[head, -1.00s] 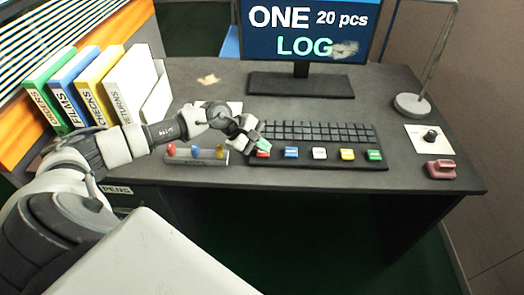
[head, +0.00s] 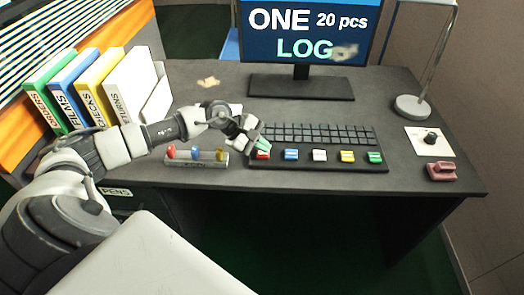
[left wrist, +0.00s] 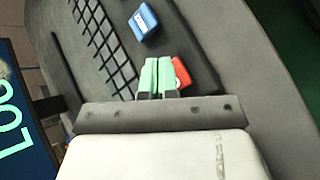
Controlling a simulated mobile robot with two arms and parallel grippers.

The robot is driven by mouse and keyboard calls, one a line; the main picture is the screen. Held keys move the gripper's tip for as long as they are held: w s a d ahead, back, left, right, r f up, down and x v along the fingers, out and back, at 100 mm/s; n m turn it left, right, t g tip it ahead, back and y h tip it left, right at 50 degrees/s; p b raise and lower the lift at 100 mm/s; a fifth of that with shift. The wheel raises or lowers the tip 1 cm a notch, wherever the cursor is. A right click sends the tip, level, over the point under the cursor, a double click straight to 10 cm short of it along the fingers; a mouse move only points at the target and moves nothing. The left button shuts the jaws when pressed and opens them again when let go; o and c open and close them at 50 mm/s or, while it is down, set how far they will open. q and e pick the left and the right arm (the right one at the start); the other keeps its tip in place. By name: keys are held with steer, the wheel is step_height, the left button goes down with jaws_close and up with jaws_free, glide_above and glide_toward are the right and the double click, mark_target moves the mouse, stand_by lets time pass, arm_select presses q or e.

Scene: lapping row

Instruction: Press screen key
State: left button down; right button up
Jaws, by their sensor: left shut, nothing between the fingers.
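The screen (head: 305,30) at the back of the desk reads "ONE 20 pcs" and "LOG". The keyboard (head: 310,133) lies in front of it, with a row of colored keys along its front: red (head: 263,155), blue (head: 291,154), white (head: 320,155), yellow (head: 347,156) and green (head: 375,157). My left gripper (head: 262,147) is shut and empty, its green fingertips at the red key. In the left wrist view the fingertips (left wrist: 157,62) lie beside and partly over the red key (left wrist: 182,73); I cannot tell if they touch. The blue key (left wrist: 143,20) is farther off. My right gripper is not in view.
Several binders (head: 90,88) stand at the left. A lamp base (head: 412,106), a dial (head: 430,138) and a pink object (head: 441,171) are at the right.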

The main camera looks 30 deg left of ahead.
mark_target(262, 154)
arm_select(q)
steer(key=shift+r+p, duration=1.45)
steer(key=shift+r, duration=1.55)
